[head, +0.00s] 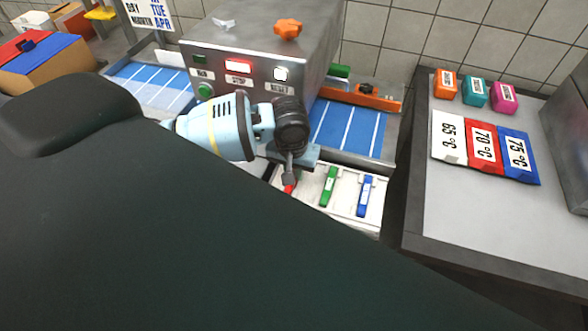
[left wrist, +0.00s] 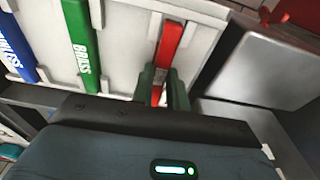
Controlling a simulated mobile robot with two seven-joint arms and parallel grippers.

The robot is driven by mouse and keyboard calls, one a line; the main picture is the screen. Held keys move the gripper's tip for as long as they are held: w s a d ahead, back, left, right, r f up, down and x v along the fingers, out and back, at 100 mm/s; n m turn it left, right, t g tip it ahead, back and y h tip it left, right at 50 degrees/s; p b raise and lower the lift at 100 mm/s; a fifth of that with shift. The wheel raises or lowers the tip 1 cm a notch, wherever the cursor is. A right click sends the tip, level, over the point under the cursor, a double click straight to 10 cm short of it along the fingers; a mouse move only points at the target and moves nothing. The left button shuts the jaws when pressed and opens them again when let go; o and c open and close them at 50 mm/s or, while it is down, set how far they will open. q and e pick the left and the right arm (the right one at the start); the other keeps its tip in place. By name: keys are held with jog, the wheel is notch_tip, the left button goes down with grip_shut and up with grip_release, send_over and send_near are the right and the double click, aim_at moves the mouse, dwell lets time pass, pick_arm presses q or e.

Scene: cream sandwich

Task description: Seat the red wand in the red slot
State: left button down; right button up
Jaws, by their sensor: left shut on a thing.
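The red wand (head: 290,188) is at the left end of the white rack (head: 310,190) in the head view, mostly hidden by my left gripper (head: 289,177). In the left wrist view the red wand (left wrist: 169,45) runs up from between my left gripper's fingers (left wrist: 160,88), lined up between the white walls of the rack (left wrist: 125,45). The left gripper is shut on it. I cannot tell whether the wand rests fully in the rack or sits slightly above it. No separately marked red slot is clear. My right gripper is not in view.
A green wand (head: 328,186) and a blue wand (head: 365,195) lie in the rack to the right. A metal machine with buttons (head: 262,65) stands behind, over a blue conveyor (head: 350,130). A side table (head: 465,205) at right holds coloured cards and blocks.

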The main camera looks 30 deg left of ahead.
pick_arm(q)
jog(key=shift+f, duration=0.15)
jog(key=c, duration=1.4)
grip_release()
jog(key=r, duration=0.4)
jog(key=s+r, duration=0.1)
jog(key=r, duration=0.7)
jog(key=shift+s+d+r, duration=0.1)
jog(key=shift+s+d, duration=0.05)
jog(key=shift+s, duration=0.1)
